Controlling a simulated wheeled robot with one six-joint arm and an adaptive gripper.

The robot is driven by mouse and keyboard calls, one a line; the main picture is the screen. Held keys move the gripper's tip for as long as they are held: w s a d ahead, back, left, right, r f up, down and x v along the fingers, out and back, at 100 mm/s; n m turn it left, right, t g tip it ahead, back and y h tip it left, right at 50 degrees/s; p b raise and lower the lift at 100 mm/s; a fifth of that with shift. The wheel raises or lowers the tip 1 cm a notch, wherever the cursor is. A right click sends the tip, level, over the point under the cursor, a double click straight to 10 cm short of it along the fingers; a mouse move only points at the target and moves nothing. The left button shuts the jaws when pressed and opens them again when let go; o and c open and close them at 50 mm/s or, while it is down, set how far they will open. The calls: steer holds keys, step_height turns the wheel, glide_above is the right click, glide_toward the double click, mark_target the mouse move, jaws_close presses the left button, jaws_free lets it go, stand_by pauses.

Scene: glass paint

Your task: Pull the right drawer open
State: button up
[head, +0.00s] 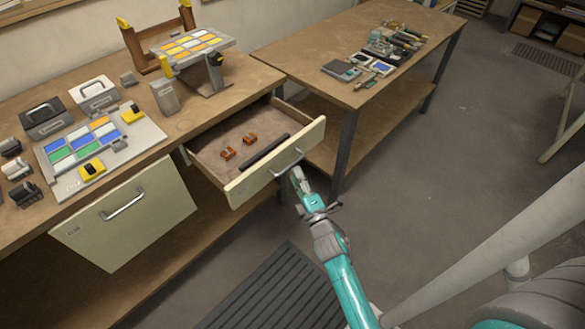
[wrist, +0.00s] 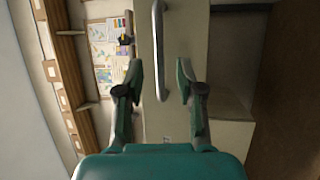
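The right drawer (head: 262,160) stands pulled out from under the workbench, with its inside showing. Its cream front has a metal bar handle (head: 288,163), which also shows in the wrist view (wrist: 160,50). Two small orange-brown items (head: 239,146) and a long dark bar (head: 264,152) lie inside. My gripper (head: 299,180) is at the drawer front, close to the handle. In the wrist view my gripper (wrist: 160,82) has its fingers apart, with the lower part of the handle between them. I cannot tell whether either finger touches it.
The left drawer (head: 130,215) appears shut under the bench, which bears coloured glass panels (head: 84,145) and tools. A second table (head: 350,40) with small items stands to the right. A dark floor mat (head: 275,290) lies in front; the floor at right is largely open.

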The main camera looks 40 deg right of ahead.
steer(key=v, duration=0.7)
stand_by(0.5)
steer(key=s+a+m+g+y, duration=0.1)
steer(key=s+a+m+y, duration=0.45)
steer(key=s+a, duration=0.9)
steer(key=s+a+r+m+g+y, duration=0.1)
steer(key=s+a+r+m, duration=0.1)
steer(key=s, duration=0.5)
steer(key=s+a+r+m+g, duration=0.1)
steer(key=s+a+r+m, duration=0.1)
steer(key=s+r+m, duration=0.3)
steer(key=shift+s+a+r+g+y, duration=0.4)
steer(key=shift+s+r, duration=0.3)
steer(key=shift+s, duration=0.5)
steer(key=shift+m, duration=0.25)
